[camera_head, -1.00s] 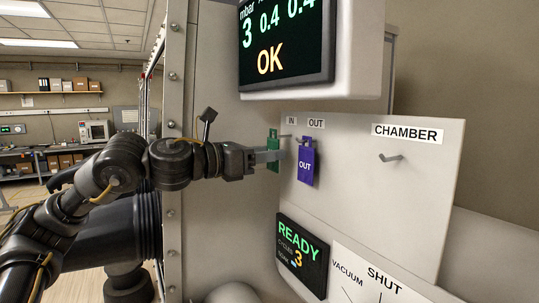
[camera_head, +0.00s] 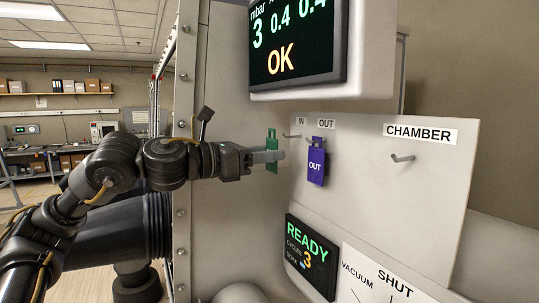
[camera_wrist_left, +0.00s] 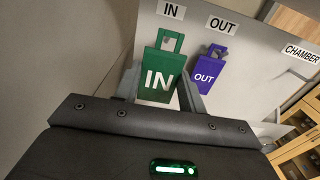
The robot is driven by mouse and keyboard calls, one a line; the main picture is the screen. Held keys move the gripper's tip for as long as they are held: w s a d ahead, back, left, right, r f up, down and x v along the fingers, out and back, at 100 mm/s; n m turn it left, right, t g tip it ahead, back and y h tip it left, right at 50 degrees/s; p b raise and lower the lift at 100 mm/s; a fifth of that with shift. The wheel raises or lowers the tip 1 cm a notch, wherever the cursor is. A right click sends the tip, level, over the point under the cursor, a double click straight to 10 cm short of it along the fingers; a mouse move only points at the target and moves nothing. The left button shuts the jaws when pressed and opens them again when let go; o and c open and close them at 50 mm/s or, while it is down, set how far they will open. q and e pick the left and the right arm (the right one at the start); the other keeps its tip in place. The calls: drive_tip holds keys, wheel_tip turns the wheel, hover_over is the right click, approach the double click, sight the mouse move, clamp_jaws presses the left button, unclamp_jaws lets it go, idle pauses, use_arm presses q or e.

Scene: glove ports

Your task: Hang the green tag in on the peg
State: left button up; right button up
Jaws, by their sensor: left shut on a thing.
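My left gripper (camera_head: 272,157) is shut on the green tag (camera_head: 271,142), holding it upright in front of the panel. In the left wrist view the green tag (camera_wrist_left: 162,70) reads "IN" and has a square hole in its top tab. The IN peg (camera_head: 291,136) is a small metal hook under the "IN" label (camera_head: 301,120). In the head view the peg is bare and lies a little right of the tag's top; the depth between them is hard to tell. My right gripper is not in view.
A purple "OUT" tag (camera_head: 316,168) hangs on the peg just right of the IN peg. A bare CHAMBER peg (camera_head: 402,158) is farther right. The pressure display (camera_head: 292,45) juts out above, and the READY screen (camera_head: 309,256) is below.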

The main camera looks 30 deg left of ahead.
use_arm(q)
drive_tip(key=shift+b+v, duration=0.45)
drive_tip(key=shift+v, duration=2.1)
